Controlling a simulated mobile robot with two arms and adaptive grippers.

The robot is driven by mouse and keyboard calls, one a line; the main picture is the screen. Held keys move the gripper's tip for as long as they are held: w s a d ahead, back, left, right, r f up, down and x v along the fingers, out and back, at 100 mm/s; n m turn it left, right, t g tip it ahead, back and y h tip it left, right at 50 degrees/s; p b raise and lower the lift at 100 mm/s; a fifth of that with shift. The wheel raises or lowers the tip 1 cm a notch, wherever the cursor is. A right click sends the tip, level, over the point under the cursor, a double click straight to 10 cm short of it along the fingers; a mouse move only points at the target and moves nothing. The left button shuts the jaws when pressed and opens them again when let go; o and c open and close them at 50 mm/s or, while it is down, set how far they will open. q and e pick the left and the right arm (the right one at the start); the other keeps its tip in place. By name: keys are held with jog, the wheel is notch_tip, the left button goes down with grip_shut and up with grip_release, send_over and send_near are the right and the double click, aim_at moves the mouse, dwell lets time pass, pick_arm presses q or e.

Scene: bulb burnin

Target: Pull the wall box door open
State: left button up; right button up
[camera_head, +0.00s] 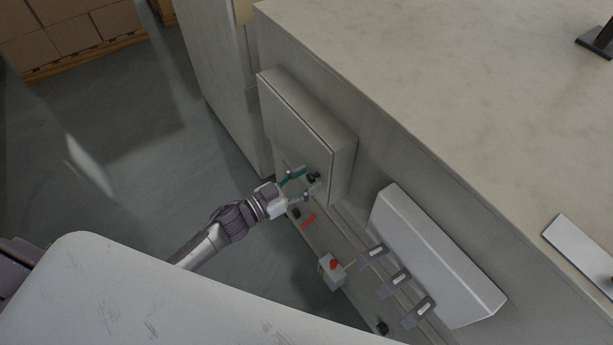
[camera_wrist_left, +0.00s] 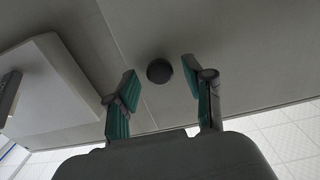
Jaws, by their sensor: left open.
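The wall box (camera_head: 341,168) is a pale grey box on the front face of the bench, and its door (camera_head: 293,122) looks shut. A dark round knob (camera_head: 313,177) sits near the door's lower corner. In the left wrist view the knob (camera_wrist_left: 159,71) lies ahead of and between the fingertips on the pale door panel (camera_wrist_left: 220,50). My left gripper (camera_head: 304,182) is open at the knob, with its green-padded fingers on either side; they also show in the left wrist view (camera_wrist_left: 161,82). I cannot tell whether they touch it. My right gripper is not in view.
A long white housing (camera_head: 435,258) is mounted right of the wall box, with several grey clips (camera_head: 396,280) below it. A small box with a red button (camera_head: 331,270) is lower down. The bench top (camera_head: 430,75) overhangs above. Open floor (camera_head: 120,130) lies left.

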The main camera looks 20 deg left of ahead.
pick_arm(q)
jog(key=shift+w+d, duration=0.15)
jog(key=shift+w, duration=0.1)
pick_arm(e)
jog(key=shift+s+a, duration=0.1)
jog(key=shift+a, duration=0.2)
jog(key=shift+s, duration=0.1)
pick_arm(q)
jog(key=c, duration=1)
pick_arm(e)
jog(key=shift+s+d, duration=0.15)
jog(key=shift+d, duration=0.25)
pick_arm(q)
jog(key=shift+s, duration=0.1)
